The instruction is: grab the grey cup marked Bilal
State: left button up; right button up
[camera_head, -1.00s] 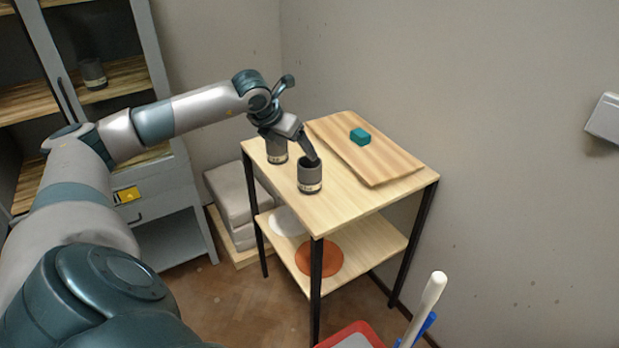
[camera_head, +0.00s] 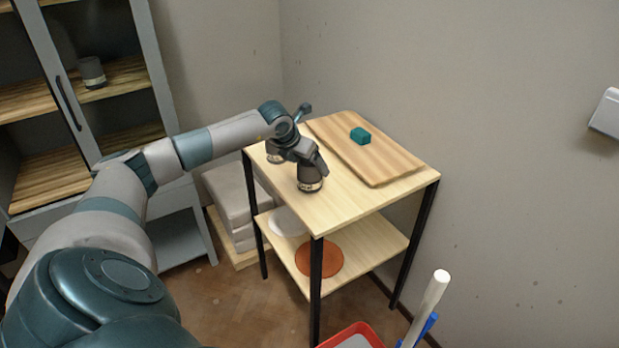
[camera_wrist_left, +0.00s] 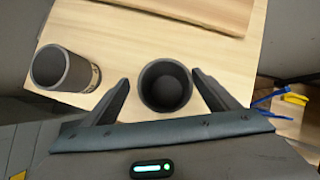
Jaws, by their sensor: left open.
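Two dark grey cups with pale label bands stand on the small wooden table (camera_head: 355,205). The front cup (camera_head: 311,186) is partly covered by my left gripper (camera_head: 309,165); the other cup (camera_head: 273,158) stands behind and left, mostly hidden by the arm. The writing on the labels is too small to read. In the left wrist view, my open gripper (camera_wrist_left: 161,80) has a finger on each side of one upright cup (camera_wrist_left: 165,108), its mouth towards the camera. The other cup (camera_wrist_left: 62,70) is left of the fingers, apart from them. My right gripper is not in view.
A wooden board (camera_head: 385,163) with a teal block (camera_head: 360,136) lies on the table's back right. A third grey cup (camera_head: 91,70) stands in the cabinet at left. The lower shelf holds an orange disc (camera_head: 319,259) and a white one. The table's front right is clear.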

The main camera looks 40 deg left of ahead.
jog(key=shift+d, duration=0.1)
pick_arm(q)
jog(key=shift+w+d+f, duration=0.1)
jog(key=shift+w+f, duration=0.05)
jog(key=shift+f, duration=0.25)
jog(key=f, duration=0.1)
jog(key=w+f+b, duration=0.1)
jog(key=f, duration=0.1)
jog(key=shift+d, duration=0.2)
jog(key=shift+w+f, duration=0.3)
jog(key=shift+f, duration=0.05)
jog(key=shift+w+f+b, duration=0.15)
jog(key=shift+b, duration=0.15)
jog(key=shift+a, duration=0.1)
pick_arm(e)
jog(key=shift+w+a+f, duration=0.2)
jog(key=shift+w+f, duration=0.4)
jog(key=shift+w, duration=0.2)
pick_arm(q)
jog(key=shift+c, duration=0.4)
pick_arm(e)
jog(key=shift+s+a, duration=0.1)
